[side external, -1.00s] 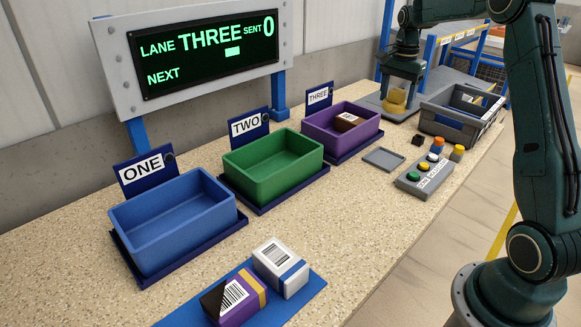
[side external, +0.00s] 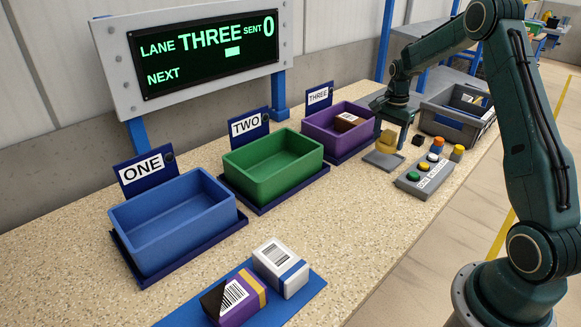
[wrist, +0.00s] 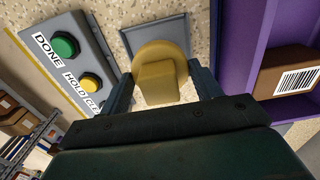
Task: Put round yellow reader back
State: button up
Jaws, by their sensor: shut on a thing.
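The round yellow reader (side external: 387,142) is in my gripper (side external: 388,138), just above the flat grey square pad (side external: 380,163) on the counter. In the wrist view the reader (wrist: 160,72) sits between the two fingers of my gripper (wrist: 168,84), which are shut on it. Its round end covers part of the grey pad (wrist: 150,33). I cannot tell whether the reader touches the pad.
The purple bin (side external: 338,140) marked THREE, with a brown parcel (side external: 348,121) in it, stands close on the left. A button box (side external: 424,177) stands on the right. A grey crate (side external: 445,125) is behind. Green (side external: 272,166) and blue bins (side external: 172,222) are empty.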

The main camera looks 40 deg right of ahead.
aim_at(386, 148)
jog(key=shift+f, duration=1.9)
jog(key=shift+f, duration=0.2)
jog(key=o, duration=0.9)
notch_tip(386, 148, up, 14)
jog(key=shift+f, duration=0.15)
